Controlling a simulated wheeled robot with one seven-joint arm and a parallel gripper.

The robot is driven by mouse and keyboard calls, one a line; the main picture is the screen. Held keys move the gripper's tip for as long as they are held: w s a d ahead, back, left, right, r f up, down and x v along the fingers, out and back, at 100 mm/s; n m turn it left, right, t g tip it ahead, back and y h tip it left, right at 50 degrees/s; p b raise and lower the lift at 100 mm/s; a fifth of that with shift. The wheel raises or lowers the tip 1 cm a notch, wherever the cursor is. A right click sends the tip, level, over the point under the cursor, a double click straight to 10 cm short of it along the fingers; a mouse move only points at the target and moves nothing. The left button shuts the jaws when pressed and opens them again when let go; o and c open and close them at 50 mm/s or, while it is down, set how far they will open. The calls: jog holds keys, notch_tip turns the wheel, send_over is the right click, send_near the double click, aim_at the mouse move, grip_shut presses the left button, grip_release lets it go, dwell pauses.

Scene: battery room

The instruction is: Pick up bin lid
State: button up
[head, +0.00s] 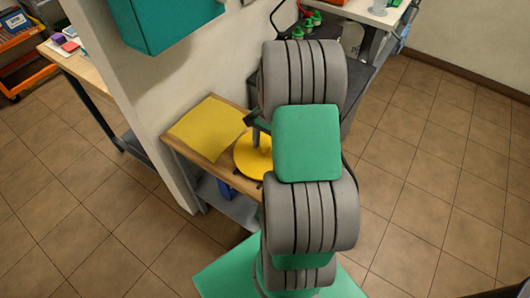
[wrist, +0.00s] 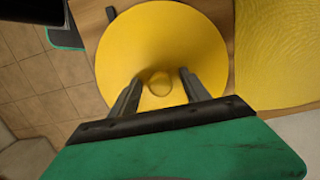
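The bin lid looks like a round yellow disc (wrist: 190,45) with a small round knob (wrist: 160,84) at its middle. It lies on a wooden tabletop and fills the upper middle of the wrist view. In the head view the lid (head: 246,160) is partly hidden behind my arm. My gripper (wrist: 158,88) is open, with its two dark fingers above the lid, one on each side of the knob. I cannot tell whether the fingers touch the lid. In the head view only a small part of my gripper shows beside the arm.
A yellow square sheet (head: 208,127) lies on the table (head: 182,148) to the left of the lid. A wall (head: 150,90) rises close behind the table. A dark cabinet (head: 357,88) and a white-topped bench (head: 365,12) stand farther back. Tiled floor (head: 440,170) is open to the right.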

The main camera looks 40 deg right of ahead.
grip_shut()
dwell(0.4)
jog(key=shift+r, duration=0.1)
